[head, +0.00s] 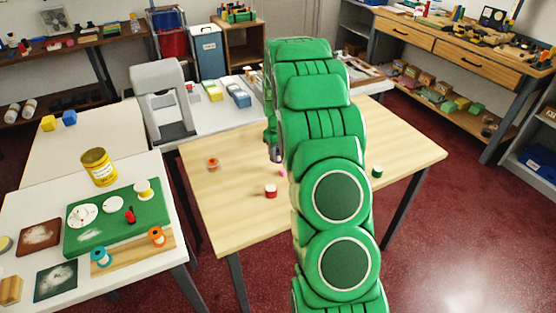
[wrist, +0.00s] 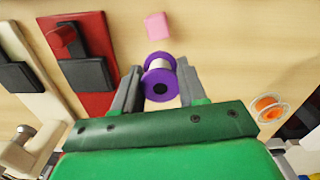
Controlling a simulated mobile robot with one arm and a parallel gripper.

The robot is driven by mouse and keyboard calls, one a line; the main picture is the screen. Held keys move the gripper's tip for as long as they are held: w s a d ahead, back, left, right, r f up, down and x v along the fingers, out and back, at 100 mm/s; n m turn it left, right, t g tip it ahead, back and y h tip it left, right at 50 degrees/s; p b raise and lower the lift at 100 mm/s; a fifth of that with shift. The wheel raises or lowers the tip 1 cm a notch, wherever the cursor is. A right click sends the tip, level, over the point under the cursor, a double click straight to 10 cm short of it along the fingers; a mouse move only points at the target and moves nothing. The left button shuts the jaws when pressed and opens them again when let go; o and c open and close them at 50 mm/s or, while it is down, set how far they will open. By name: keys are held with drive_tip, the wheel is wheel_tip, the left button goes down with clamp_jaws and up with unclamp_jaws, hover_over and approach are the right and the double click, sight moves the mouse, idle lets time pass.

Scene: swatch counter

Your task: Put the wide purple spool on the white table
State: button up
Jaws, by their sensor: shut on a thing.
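My gripper (wrist: 158,82) is shut on a purple spool (wrist: 151,88) with a pale wound middle, one flange facing the wrist camera. In the head view my green arm hides most of the gripper, and only a bit of purple (head: 276,154) shows at its left edge, over the wooden table (head: 230,165). A white table (head: 40,203) stands at the front left with things on it. Another pale table (head: 95,140) adjoins it behind, and a white surface (head: 205,118) lies at the back centre.
An orange spool (head: 212,163), a red spool (head: 270,190) and a green spool (head: 377,171) stand on the wooden table. A pink block (wrist: 157,26) lies near the held spool. The front-left table carries a green board (head: 95,232), a yellow can (head: 99,168) and several spools.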

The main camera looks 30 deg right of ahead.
sight(278, 159)
drive_tip(key=shift+w+f, duration=0.15)
drive_tip(key=shift+f, duration=0.1)
drive_tip(key=shift+w+d+f, duration=0.1)
drive_tip(key=shift+w+f, duration=0.05)
drive_tip(key=shift+f, duration=1.5)
drive_tip(key=shift+f, duration=0.1)
drive_tip(key=o, duration=1.1)
